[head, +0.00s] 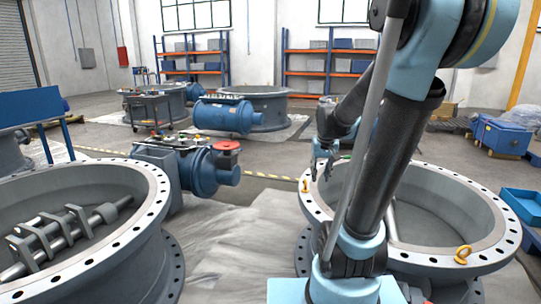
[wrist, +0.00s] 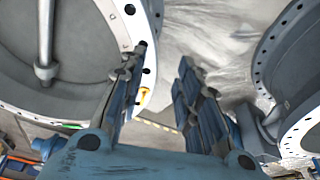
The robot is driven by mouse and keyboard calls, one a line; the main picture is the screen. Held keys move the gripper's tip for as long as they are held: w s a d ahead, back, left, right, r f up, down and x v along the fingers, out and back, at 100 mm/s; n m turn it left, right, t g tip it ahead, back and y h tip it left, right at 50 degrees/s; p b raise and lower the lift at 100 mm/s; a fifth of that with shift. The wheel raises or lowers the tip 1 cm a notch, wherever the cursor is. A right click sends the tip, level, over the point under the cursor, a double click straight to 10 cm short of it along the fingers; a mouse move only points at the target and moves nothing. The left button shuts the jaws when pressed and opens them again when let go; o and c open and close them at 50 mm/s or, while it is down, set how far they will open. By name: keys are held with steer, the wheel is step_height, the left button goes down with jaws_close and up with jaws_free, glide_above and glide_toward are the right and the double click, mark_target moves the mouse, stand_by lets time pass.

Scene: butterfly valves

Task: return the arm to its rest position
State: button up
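My arm rises in front of the right butterfly valve (head: 480,205), a wide grey ring with a white, bolt-holed flange. The arm bends over, and my gripper (head: 322,158) hangs near the valve's far left rim. In the wrist view my gripper (wrist: 163,62) has its two blue-grey fingers apart with nothing between them. One finger overlaps the edge of a valve flange (wrist: 125,20) in that picture; I cannot tell whether it touches.
A left valve (head: 150,195) with a shaft and brackets inside stands across a pale sheet (head: 240,235). A blue actuator (head: 205,168) lies between them. A blue crate (head: 525,205) is at right. Grey floor lies behind.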

steer(key=s+f, duration=0.3)
steer(key=s, duration=0.7)
steer(key=s+f+g, duration=0.1)
steer(key=s+f, duration=0.3)
steer(key=s, duration=0.7)
steer(key=shift+s, duration=0.1)
